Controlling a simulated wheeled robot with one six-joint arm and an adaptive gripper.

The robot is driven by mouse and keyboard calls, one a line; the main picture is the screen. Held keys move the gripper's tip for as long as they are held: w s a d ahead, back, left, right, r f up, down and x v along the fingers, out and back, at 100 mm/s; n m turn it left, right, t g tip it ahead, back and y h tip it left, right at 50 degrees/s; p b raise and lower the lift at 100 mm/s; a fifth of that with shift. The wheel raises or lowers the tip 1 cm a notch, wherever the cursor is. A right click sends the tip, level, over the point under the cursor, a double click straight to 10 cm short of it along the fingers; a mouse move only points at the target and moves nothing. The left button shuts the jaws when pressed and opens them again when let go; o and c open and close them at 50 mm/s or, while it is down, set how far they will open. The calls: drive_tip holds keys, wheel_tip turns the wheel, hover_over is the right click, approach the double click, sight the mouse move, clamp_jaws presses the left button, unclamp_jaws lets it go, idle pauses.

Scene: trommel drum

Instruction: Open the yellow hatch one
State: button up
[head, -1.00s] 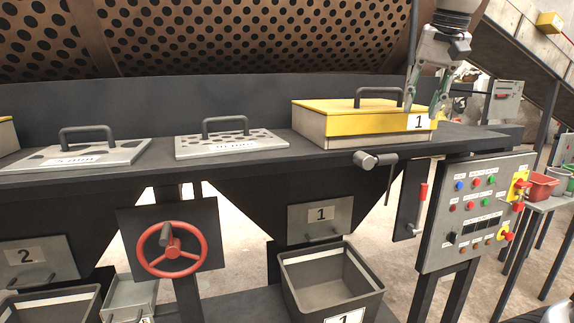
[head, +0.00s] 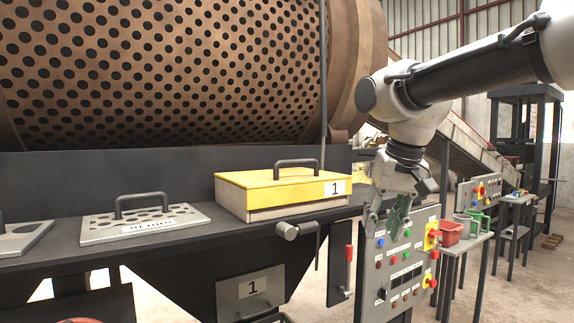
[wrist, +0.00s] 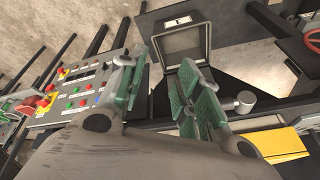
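The yellow hatch (head: 255,189) marked 1 sits shut on a pale box on the dark bench in the head view, with a dark bar handle (head: 296,164) on top. Part of the yellow hatch shows at the lower right of the wrist view (wrist: 282,146). My gripper (head: 384,224) is to the right of the hatch, pointing down in front of the control panel, apart from the handle. In the wrist view my gripper (wrist: 168,75) has its green fingers spread with nothing between them.
A screen plate (head: 150,222) with a handle lies left of the hatch. A grey crank (head: 290,231) juts from the bench's front edge. The control panel (head: 400,262) stands at right, with a red bin (head: 450,233) beyond it. The perforated drum (head: 170,70) rises behind.

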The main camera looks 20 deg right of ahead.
drive_tip(key=w+a+r+m+g, duration=0.1)
drive_tip(key=w+a+r+m, duration=0.2)
drive_tip(key=w+r, duration=0.35)
drive_tip(key=w+a+r+m, duration=0.2)
drive_tip(key=w+r+m, duration=0.1)
drive_tip(key=w+r, duration=0.3)
drive_tip(key=m, duration=0.5)
approach(300, 160)
drive_tip(key=w, duration=0.1)
drive_tip(key=shift+g, duration=0.3)
drive_tip(key=f, duration=0.2)
drive_tip(key=w+f, duration=0.1)
drive_tip(key=f, duration=0.4)
drive_tip(key=shift+w+a+f, duration=0.15)
drive_tip(key=shift+w+f, duration=0.05)
drive_tip(key=shift+f, duration=0.2)
drive_tip(key=shift+c, duration=0.2)
clamp_jaws()
